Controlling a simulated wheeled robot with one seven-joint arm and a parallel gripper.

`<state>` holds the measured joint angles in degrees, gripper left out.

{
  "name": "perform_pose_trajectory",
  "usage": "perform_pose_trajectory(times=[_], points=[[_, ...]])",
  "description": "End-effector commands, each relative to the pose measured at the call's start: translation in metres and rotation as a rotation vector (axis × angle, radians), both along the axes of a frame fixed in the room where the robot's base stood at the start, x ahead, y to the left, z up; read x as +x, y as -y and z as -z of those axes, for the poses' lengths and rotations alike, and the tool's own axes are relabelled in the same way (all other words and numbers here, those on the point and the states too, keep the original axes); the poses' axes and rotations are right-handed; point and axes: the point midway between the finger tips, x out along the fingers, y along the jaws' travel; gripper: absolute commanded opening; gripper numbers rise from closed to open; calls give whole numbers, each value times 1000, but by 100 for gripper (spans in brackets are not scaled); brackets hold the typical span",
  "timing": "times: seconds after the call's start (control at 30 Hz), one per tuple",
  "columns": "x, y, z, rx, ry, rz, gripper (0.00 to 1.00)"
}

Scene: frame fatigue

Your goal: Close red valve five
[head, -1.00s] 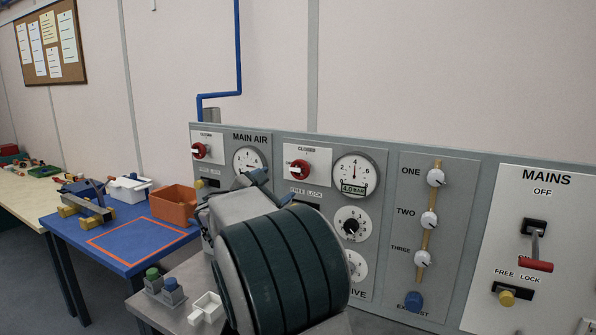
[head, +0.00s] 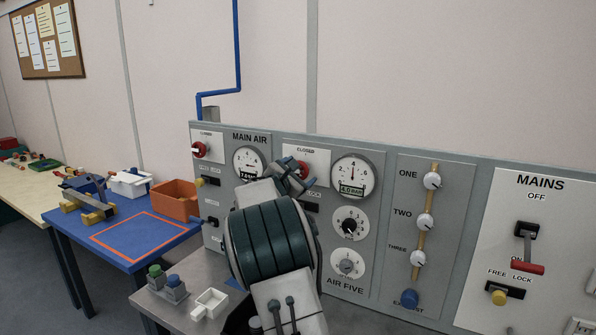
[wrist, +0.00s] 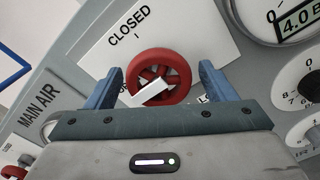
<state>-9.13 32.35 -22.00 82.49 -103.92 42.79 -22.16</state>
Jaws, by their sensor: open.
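The red valve five (head: 304,169) is a round red knob on the AIR FIVE panel, with the word CLOSED above it. In the head view my gripper partly hides it. In the wrist view the red valve (wrist: 178,93) shows whole, and its white pointer bar lies roughly parallel to the word CLOSED, its end toward lower left, not toward the label. My gripper (head: 296,175) is open in front of the valve. In the wrist view its blue fingers stand either side of the knob, with gaps; whether they reach its depth I cannot tell.
A similar red knob (head: 200,149) sits on the MAIN AIR panel to the left. The pressure gauge (head: 352,176), reading about 4.0 bar, is close right of the valve. A FREE LOCK slot below is partly hidden. A blue table (head: 112,262) with an orange bin (head: 176,203) stands left.

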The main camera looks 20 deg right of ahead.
Motion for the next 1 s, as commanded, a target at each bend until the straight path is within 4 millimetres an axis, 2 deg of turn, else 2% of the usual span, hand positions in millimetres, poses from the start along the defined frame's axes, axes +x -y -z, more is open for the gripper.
perform_pose_trajectory(times=[0.17, 0.3, 0.33, 0.67, 1.0], points=[[0, 0, 0, 1, 1, 0, 77], [0, 0, 0, 1, 1, 0, 38], [0, 0, 0, 1, 1, 0, 32], [-1, 0, 3, 19, 25, 1, 32], [0, 0, 8, 141, 183, 1, 33]])
